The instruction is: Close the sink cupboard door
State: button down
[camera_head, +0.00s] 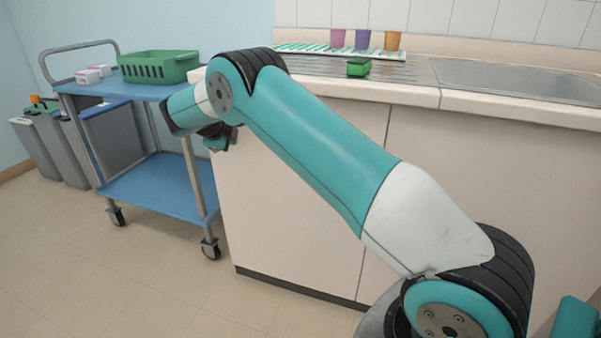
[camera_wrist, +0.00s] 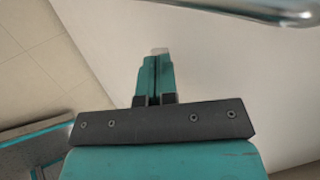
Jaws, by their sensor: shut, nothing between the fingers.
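The sink cupboard has cream doors below the counter. In the head view its left door (camera_head: 300,205) looks flush with the right panel (camera_head: 460,160), with a thin seam between them; my arm covers part of both. My gripper (camera_head: 218,146) is at the left door's upper left edge, partly hidden by my wrist. In the wrist view my gripper's teal fingers (camera_wrist: 157,66) are together and empty, pointing at a plain pale surface (camera_wrist: 225,75). I cannot tell whether they touch it. A shiny metal bar (camera_wrist: 265,10), perhaps a handle, crosses the upper right.
A blue trolley (camera_head: 155,186) with a green basket (camera_head: 158,67) stands close left of the cupboard. Grey bins (camera_head: 40,148) are behind it. The counter holds a green sponge (camera_head: 358,68), three cups (camera_head: 362,39) and a sink (camera_head: 515,80). Floor in front is clear.

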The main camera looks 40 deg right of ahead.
jog(key=s+a+r+n+y+p, duration=0.1)
jog(key=s+a+r+n+y, duration=0.3)
jog(key=s+a+r+n, duration=0.75)
jog(key=s+a+n+g+y, duration=0.2)
jog(key=s+a+n+y, duration=0.15)
jog(key=s+n, duration=0.7)
jog(key=s+a+n+g+y, duration=0.2)
jog(key=s+a+n, duration=0.3)
jog(key=s, duration=1)
jog(key=s+a+n+g+y, duration=0.1)
jog(key=s+a+n+y, duration=0.15)
jog(key=s+n, duration=0.85)
notch_tip(320, 180, up, 26)
jog(key=s+m+p, duration=0.1)
jog(key=m+p, duration=0.1)
jog(key=p, duration=2.4)
jog(key=shift+s+r, duration=0.25)
